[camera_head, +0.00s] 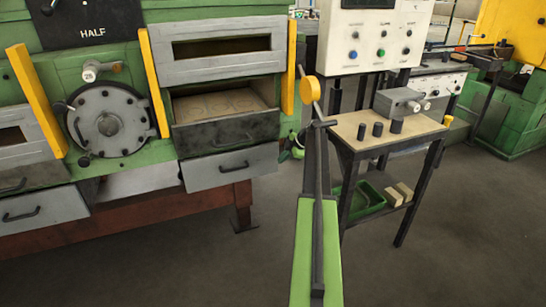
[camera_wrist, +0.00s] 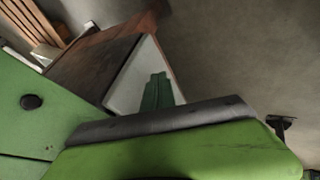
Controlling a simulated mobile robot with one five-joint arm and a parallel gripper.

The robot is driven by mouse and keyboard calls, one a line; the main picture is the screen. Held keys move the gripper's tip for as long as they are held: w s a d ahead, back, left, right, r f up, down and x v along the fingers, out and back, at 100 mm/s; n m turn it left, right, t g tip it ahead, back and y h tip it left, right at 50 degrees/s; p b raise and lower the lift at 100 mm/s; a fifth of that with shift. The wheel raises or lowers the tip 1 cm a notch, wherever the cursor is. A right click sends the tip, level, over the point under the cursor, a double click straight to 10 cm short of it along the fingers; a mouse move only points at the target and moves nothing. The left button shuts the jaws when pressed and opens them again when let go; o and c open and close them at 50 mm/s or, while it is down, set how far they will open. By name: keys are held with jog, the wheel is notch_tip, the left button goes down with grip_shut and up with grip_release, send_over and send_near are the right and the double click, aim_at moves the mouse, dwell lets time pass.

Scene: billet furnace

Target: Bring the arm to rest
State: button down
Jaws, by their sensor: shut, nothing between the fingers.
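In the wrist view, my gripper (camera_wrist: 157,88) shows as two dark green fingers side by side, shut with nothing between them. They stick out beyond a dark grey bar and a lime green part that looks like my own arm. Pale and brown surfaces and the floor lie behind the fingers. In the head view, my lime green arm link (camera_head: 318,250) reaches up from the bottom edge, with a dark bar along it. I cannot make out the fingers there.
A green furnace (camera_head: 92,72) with an open drawer (camera_head: 225,132) stands at the left. The floor (camera_head: 460,240) at front right is clear.

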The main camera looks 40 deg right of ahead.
jog(key=s+d, duration=0.2)
jog(key=s, duration=0.4)
jog(key=shift+s, duration=0.4)
jog(key=shift+w+a+f, duration=0.1)
jog(key=w+a+r+m+g+p, duration=0.2)
jog(key=w+a+p, duration=0.15)
jog(key=a, duration=1.25)
jog(key=w+a+r+m+g+p, duration=0.25)
jog(key=a+p, duration=0.25)
jog(key=a, duration=1.2)
jog(key=s+a+r+m+g+p, duration=0.1)
jog(key=s+a+r+m+p, duration=0.1)
jog(key=a, duration=0.8)
jog(key=s+a+r+m+h+p, duration=0.1)
jog(key=s+a+r+m+p, duration=0.2)
jog(key=s+a, duration=0.3)
jog(key=s+a+r+m+g+h+p, duration=0.1)
jog(key=s+a+r+m+p, duration=0.1)
jog(key=a, duration=1.2)
jog(key=s+r+p, duration=0.1)
jog(key=s+p, duration=0.1)
jog(key=shift+s+r+m+g, duration=0.3)
jog(key=shift+r+m+g, duration=0.05)
